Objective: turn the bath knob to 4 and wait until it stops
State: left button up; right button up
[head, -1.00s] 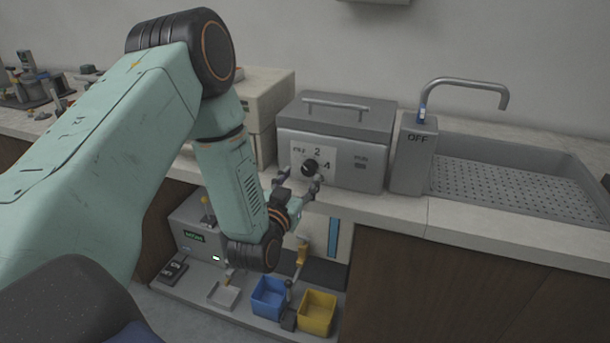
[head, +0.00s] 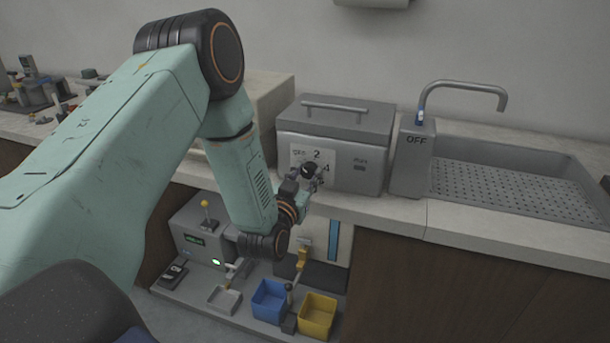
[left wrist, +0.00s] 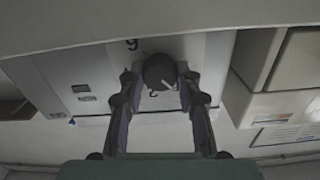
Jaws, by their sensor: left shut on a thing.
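The bath is a grey box with a lidded top (head: 345,120) on the counter. Its black round knob (head: 309,170) sits on a pale dial plate; "2" shows above it and "4" to its right, and the left label is too blurred to read surely. My left gripper (head: 308,178) is shut on the knob, reaching it from the front. In the left wrist view, which looks upside down, the fingers flank the knob (left wrist: 159,70) on both sides. Its white pointer mark slants to the lower right, beside the inverted "2". My right gripper is not in view.
A sink with a perforated floor (head: 500,187) and a tap post marked "OFF" (head: 412,160) stand right of the bath. A beige box (head: 270,105) stands left. Below are a blue bin (head: 270,300), a yellow bin (head: 317,316) and a grey machine (head: 195,225).

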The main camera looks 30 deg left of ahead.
pick_arm(q)
jog(key=c, duration=0.4)
